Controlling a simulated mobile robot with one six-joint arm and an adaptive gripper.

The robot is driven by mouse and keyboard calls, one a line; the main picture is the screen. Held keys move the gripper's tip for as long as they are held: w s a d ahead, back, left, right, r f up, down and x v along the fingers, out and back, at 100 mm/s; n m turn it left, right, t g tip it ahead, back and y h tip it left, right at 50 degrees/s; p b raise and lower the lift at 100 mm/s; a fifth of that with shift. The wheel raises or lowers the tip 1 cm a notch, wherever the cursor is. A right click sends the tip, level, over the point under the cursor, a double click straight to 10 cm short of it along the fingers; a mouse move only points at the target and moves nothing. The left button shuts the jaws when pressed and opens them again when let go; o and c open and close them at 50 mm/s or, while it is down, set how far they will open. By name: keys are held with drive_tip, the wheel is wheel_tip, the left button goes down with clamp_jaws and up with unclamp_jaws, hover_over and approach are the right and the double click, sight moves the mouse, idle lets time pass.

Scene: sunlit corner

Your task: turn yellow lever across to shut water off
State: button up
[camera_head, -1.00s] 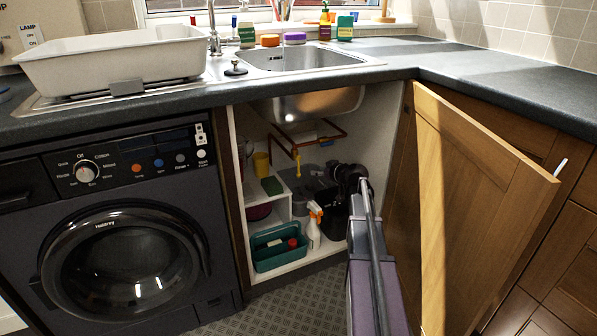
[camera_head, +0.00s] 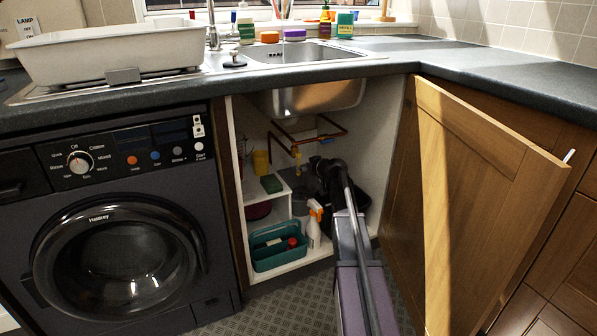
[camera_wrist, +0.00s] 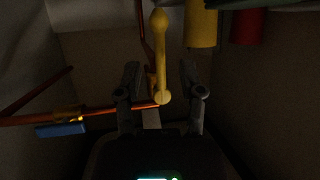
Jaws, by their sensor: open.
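The yellow lever (camera_wrist: 161,55) shows in the wrist view, pointing up the picture from a joint on a copper pipe (camera_wrist: 95,112). My gripper (camera_wrist: 160,82) is open, with one finger on each side of the lever and gaps between. In the head view the yellow lever (camera_head: 297,160) hangs down from the pipe under the sink. My gripper (camera_head: 322,167) is inside the cupboard close to the lever's right; its fingers are too small and dark to make out there.
A blue part (camera_wrist: 62,129) sits on the pipe at the left of the wrist view. A yellow cup (camera_head: 260,163) stands on the cupboard shelf. A teal caddy (camera_head: 277,249) and a spray bottle (camera_head: 313,229) stand below. The open wooden door (camera_head: 470,190) bounds the right side.

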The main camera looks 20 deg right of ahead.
drive_tip(key=shift+b+x, duration=0.6)
drive_tip(key=shift+x, duration=1.45)
clamp_jaws()
